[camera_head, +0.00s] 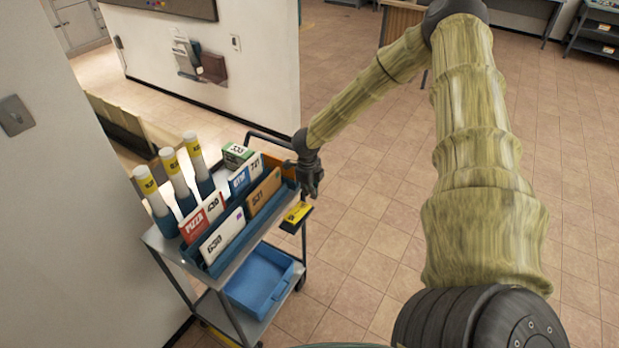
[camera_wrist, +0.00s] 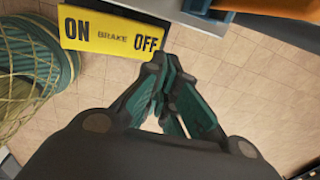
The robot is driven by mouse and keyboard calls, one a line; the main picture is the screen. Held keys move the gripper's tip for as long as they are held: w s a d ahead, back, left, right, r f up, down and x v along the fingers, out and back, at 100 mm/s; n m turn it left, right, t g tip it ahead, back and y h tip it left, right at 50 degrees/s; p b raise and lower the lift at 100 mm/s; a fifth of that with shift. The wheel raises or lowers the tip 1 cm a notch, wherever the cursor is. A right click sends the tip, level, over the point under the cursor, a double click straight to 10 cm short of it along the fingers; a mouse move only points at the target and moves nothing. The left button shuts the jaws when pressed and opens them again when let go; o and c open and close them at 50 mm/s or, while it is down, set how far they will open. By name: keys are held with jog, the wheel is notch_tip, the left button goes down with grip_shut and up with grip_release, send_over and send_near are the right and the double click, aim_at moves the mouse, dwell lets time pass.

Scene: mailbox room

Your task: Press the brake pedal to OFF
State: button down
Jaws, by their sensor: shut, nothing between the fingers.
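The brake pedal (camera_head: 297,214) is a small yellow plate with a dark edge at the right side of the cart. In the wrist view the brake pedal (camera_wrist: 110,32) fills the upper left, with ON at its left end, BRAKE in the middle and OFF at its right end. My gripper (camera_head: 312,190) is shut and empty, above the pedal in the head view. In the wrist view my gripper's fingertips (camera_wrist: 165,62) lie just below and right of the OFF lettering. I cannot tell whether they touch the plate.
The cart (camera_head: 238,287) holds a blue rack of parcels and envelopes (camera_head: 222,237), several tubes (camera_head: 178,180) and a blue bin (camera_head: 262,282) on its lower shelf. A wall (camera_head: 80,200) stands close on the left. Open tiled floor (camera_head: 370,230) lies to the right.

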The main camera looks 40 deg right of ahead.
notch_tip(320, 180, up, 9)
jog(key=d+b, duration=0.2)
jog(key=shift+w+r, duration=0.2)
jog(key=shift+w, duration=0.2)
dwell(0.7)
